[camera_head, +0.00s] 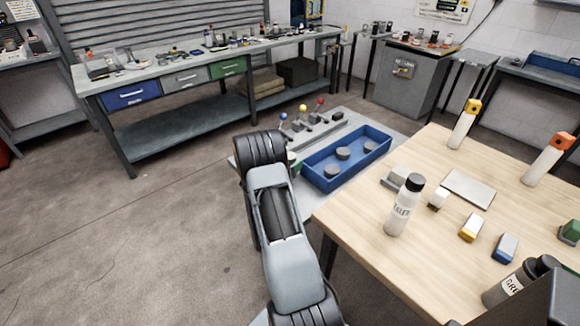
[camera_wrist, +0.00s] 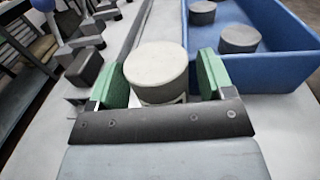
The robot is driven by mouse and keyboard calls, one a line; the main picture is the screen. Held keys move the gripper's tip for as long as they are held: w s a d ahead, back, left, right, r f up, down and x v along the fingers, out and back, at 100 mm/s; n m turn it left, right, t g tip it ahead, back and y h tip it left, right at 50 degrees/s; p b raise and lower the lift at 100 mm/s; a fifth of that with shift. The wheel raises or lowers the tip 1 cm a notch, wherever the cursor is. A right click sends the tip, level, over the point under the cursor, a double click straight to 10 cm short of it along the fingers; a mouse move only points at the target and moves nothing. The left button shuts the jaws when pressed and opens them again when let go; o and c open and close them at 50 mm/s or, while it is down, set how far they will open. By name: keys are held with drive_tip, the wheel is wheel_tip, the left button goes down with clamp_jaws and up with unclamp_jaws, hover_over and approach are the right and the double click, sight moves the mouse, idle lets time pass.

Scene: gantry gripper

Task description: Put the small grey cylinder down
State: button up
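A small grey cylinder (camera_wrist: 156,68) with a pale flat top is upright between the green finger pads of my gripper (camera_wrist: 163,80) in the wrist view. A narrow gap shows between it and the right pad; at the left pad they look very close or overlapping. Its base is mostly hidden by my gripper, so its contact with the pale table top (camera_wrist: 285,125) is unclear.
Several darker grey cylinders (camera_head: 343,152) lie in the blue tray to the right. A lever panel (camera_head: 318,134) with coloured knobs stands behind. A wooden table (camera_head: 400,265) with bottles and small blocks is at the right. Open floor (camera_head: 130,230) lies to the left.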

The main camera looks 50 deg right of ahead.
drive_tip(key=c, duration=1)
drive_tip(key=shift+c, duration=1)
drive_tip(key=shift+r, duration=0.15)
